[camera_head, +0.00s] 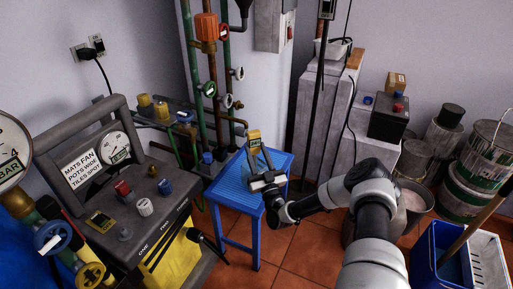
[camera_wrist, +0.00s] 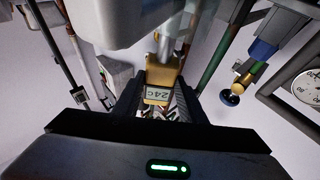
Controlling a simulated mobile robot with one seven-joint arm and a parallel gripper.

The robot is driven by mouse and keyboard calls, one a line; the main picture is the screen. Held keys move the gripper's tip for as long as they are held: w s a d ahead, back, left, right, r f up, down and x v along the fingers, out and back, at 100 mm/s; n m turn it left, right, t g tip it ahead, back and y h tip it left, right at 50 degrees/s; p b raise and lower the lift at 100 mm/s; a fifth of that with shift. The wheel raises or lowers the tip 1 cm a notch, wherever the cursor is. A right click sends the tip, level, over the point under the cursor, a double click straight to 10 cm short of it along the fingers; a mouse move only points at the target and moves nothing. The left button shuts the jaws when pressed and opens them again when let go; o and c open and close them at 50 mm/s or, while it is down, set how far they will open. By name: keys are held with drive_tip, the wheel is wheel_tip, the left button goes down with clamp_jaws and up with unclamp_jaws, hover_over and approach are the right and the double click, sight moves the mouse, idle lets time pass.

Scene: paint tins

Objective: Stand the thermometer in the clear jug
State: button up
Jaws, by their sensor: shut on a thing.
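The thermometer (camera_head: 254,137) is a small yellow device, held up between my fingers above the blue slatted stand. In the wrist view the thermometer (camera_wrist: 160,76) shows a pale display reading about "24c", with a grey rod running from its far side. My gripper (camera_head: 260,154) is shut on it; the dark fingers (camera_wrist: 160,92) stand on both sides of its yellow body. I cannot make out the clear jug in either view.
The blue stand (camera_head: 228,180) has a largely bare top under my gripper. Upright pipes with valves (camera_head: 209,89) rise behind it. A grey control panel (camera_head: 119,207) with knobs is at left. Paint tins (camera_head: 465,185) and a blue bucket (camera_head: 432,250) are at right.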

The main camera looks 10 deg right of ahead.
sight(255, 156)
drive_tip(key=shift+f, duration=2.15)
drive_tip(key=o, duration=1.2)
drive_tip(key=shift+c, duration=0.2)
drive_tip(key=p+v, duration=0.2)
drive_tip(key=v, duration=1.5)
drive_tip(key=shift+s+p, duration=0.2)
drive_tip(key=shift+p, duration=0.15)
